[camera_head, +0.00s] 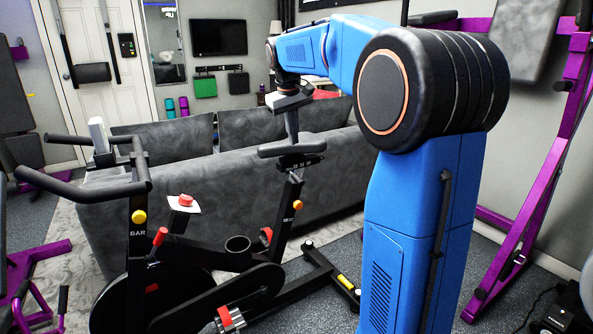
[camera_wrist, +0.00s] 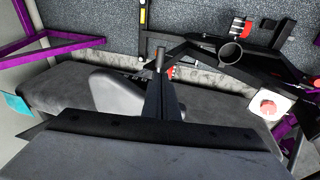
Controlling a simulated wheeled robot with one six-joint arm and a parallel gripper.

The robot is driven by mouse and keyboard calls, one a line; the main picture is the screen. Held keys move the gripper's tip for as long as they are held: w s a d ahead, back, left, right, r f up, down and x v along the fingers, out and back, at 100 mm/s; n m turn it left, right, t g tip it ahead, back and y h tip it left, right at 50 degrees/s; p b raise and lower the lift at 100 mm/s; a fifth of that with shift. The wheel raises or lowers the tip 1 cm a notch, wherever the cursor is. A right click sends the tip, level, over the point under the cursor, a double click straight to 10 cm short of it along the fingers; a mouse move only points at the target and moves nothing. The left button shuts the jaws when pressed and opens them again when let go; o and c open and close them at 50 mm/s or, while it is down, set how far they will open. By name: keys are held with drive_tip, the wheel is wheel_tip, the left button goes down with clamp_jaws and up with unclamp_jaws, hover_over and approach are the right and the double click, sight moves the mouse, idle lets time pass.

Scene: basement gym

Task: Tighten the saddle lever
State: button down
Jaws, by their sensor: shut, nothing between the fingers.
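The exercise bike's dark grey saddle (camera_head: 292,147) sits on its black post in the head view. It also shows in the wrist view (camera_wrist: 103,97). A red lever-like part (camera_head: 266,236) is low on the left of the saddle post. I cannot tell for sure that it is the saddle lever. A small red part (camera_wrist: 169,72) shows beside my fingertips in the wrist view, partly hidden by them. My gripper (camera_wrist: 160,62) is shut and empty, pointing down. In the head view, my gripper (camera_head: 292,132) is over the saddle; whether they touch is unclear.
A grey sofa (camera_head: 180,225) stands close behind. Purple gym racks (camera_head: 530,200) stand at the right.

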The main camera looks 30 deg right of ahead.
sight(298, 180)
drive_tip(key=shift+f, duration=0.1)
drive_tip(key=x, duration=1.4)
drive_tip(key=shift+s, duration=0.1)
drive_tip(key=f+t, duration=0.2)
drive_tip(key=t, duration=0.1)
drive_tip(key=shift+s, duration=0.4)
drive_tip(key=shift+f+m+t, duration=0.15)
drive_tip(key=shift+f+t, duration=0.25)
drive_tip(key=shift+t, duration=0.4)
drive_tip(key=shift+f+m+t, duration=0.15)
drive_tip(key=shift+f+t, duration=0.3)
drive_tip(key=shift+t, duration=0.35)
drive_tip(key=shift+w+f, duration=0.3)
drive_tip(key=shift+f, duration=0.45)
drive_tip(key=shift+w+f, duration=0.3)
drive_tip(key=shift+f, duration=0.45)
drive_tip(key=shift+w+f, duration=0.3)
drive_tip(key=shift+f, duration=0.45)
